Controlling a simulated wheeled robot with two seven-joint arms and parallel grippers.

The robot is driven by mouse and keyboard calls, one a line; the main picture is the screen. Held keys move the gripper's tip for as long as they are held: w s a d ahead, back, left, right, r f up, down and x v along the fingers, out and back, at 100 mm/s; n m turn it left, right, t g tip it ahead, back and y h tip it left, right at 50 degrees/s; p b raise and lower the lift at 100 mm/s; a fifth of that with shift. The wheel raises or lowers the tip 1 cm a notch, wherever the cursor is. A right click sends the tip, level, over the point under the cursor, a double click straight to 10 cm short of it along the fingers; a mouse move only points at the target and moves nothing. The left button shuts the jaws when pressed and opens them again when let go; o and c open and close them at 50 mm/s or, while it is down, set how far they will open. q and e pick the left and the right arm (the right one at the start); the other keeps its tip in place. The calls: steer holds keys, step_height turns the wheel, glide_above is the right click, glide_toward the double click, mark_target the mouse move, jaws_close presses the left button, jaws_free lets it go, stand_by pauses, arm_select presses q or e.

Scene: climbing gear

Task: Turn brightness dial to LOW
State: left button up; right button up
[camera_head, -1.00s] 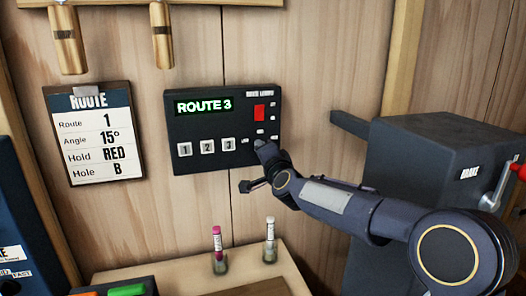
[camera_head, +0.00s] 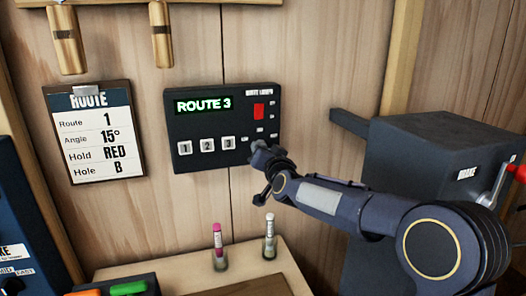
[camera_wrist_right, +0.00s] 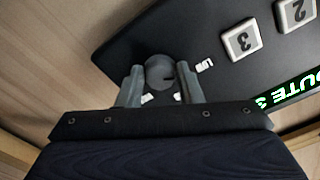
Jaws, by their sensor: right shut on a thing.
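The black route panel (camera_head: 205,125) hangs on the wooden wall, with a green "ROUTE 3" display, three white numbered buttons (camera_head: 207,146) and a red switch (camera_head: 259,111). The dark round brightness dial (camera_wrist_right: 160,72) sits at the panel's corner in the right wrist view, with a small white label beside it. My right gripper (camera_wrist_right: 160,85) is shut on the dial, one finger on each side. In the head view my right gripper (camera_head: 262,155) covers the dial at the panel's lower right. The dial's setting cannot be read. My left gripper is not in view.
A route card (camera_head: 95,135) hangs left of the panel. Below, a wooden ledge (camera_head: 190,268) carries two small tubes with pink and white tops. A dark brake box (camera_head: 440,150) with a red lever stands at the right.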

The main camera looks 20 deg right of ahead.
steer(key=shift+f, duration=0.1)
stand_by(0.4)
steer(key=o, duration=0.9)
steer(key=shift+o, duration=0.2)
steer(key=s+b, duration=0.1)
steer(key=s, duration=0.7)
steer(key=shift+d, duration=0.15)
steer(key=s+f+n+g+y, duration=0.1)
steer(key=s+f+g, duration=0.3)
steer(key=s+f, duration=0.3)
steer(key=s+f+n+g+y, duration=0.1)
steer(key=s+f+g, duration=0.3)
steer(key=s, duration=1.4)
steer(key=s+f+n+g+y, duration=0.1)
steer(key=s+f+g, duration=0.3)
steer(key=s+f, duration=0.6)
steer(key=s, duration=0.2)
steer(key=shift+s+d+f+n, duration=0.15)
steer(key=shift+s+n, duration=0.25)
